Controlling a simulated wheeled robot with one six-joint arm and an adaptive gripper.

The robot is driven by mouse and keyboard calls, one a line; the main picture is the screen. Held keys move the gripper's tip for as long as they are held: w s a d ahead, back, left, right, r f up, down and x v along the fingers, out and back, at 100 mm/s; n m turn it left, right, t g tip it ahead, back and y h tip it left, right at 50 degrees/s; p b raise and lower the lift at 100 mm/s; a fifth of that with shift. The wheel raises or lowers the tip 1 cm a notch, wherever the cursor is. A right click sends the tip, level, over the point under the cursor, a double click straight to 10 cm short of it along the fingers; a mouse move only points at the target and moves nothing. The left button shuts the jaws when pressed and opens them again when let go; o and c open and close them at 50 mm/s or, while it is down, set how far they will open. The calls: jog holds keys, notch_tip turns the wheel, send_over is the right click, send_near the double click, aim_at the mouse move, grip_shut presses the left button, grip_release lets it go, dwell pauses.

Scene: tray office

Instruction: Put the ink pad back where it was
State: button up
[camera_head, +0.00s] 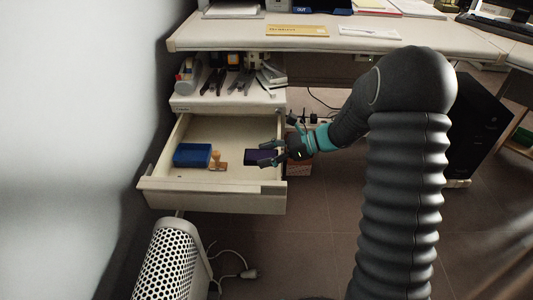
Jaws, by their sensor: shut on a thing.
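The ink pad (258,156), a small flat dark purple block, is at the right side of the open drawer (163,184). My gripper (270,153) reaches in over the drawer's right wall and is shut on the ink pad. Its fingers hide the pad's right end. I cannot tell whether the pad touches the drawer floor. A wooden-handled stamp (218,161) stands in the drawer left of the pad, with a bare gap between them. A blue box (192,155) lies at the drawer's left, beside the stamp.
Above the drawer, an open shelf or upper drawer (225,103) holds several tools. The desk top (250,43) overhangs behind, with papers on it. A perforated white heater (170,265) stands in front of the drawer at the left. A black computer case (478,130) is at the right.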

jog(key=shift+f, duration=0.1)
jog(key=o, duration=1.2)
jog(key=shift+r, duration=0.2)
jog(key=r+p+v, duration=0.1)
jog(key=v, duration=1.1)
jog(key=s+a+r+n+h, duration=0.1)
jog(key=s+r+n+h, duration=0.25)
jog(key=s, duration=0.35)
jog(key=s+r+n+h, duration=0.3)
jog(key=s+n, duration=0.2)
jog(key=s, duration=0.3)
jog(key=s+d+r+n+t+h, duration=0.1)
jog(key=s+d+n+t+h, duration=0.1)
jog(key=s+n, duration=0.3)
jog(key=s+d+r+n+t+h, duration=0.2)
jog(key=s+d+n+t+h, duration=0.1)
jog(key=s, duration=0.5)
jog(key=shift+d+r+n+h, duration=0.2)
jog(key=shift+d+n+h, duration=0.3)
jog(key=shift+n+h, duration=0.5)
